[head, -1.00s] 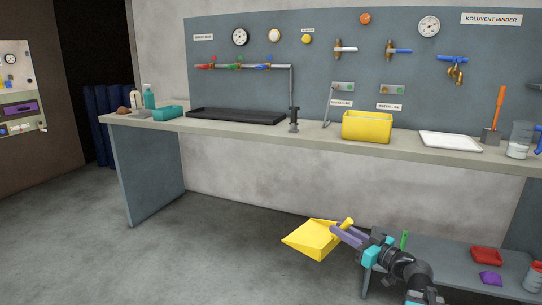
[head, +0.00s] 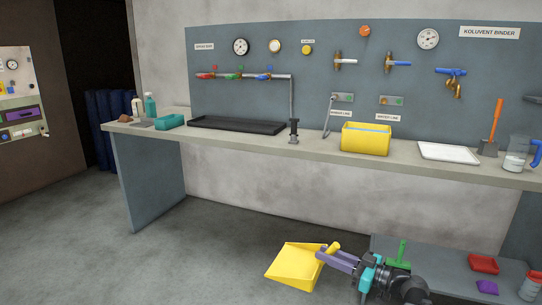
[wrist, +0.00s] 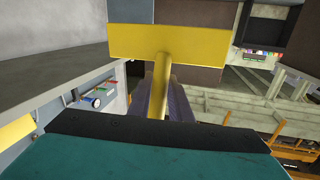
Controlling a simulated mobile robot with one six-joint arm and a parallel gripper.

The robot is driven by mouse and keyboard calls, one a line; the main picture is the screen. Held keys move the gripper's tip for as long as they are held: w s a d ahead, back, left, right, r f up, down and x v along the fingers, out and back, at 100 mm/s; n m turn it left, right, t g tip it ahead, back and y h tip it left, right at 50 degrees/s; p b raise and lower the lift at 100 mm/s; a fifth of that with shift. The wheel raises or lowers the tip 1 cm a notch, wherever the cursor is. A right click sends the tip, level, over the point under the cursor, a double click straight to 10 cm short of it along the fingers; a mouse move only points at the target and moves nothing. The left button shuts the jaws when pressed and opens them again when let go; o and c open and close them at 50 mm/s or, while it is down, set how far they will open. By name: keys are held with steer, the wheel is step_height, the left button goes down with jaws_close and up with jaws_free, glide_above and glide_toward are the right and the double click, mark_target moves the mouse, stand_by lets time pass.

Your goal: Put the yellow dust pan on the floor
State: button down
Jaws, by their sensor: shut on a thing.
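The yellow dust pan (head: 294,266) shows low in the middle of the head view, in front of the low grey platform and below the bench. My gripper (head: 332,254), with purple fingers, is shut on its handle. In the wrist view the yellow dust pan (wrist: 165,43) spans the top, and its handle runs down between the purple fingers of my gripper (wrist: 167,92). The pan appears close over the grey floor (head: 200,270); I cannot tell whether it touches.
A low grey platform (head: 450,262) stands at the right, with a red tray (head: 483,264) and a purple block (head: 487,287) on it. The long bench (head: 280,140) is above, holding a yellow bin (head: 366,140). Floor to the left is clear.

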step_height(320, 180, up, 17)
steer(key=p, duration=2.2)
steer(key=shift+p, duration=0.4)
steer(key=shift+d+r, duration=0.1)
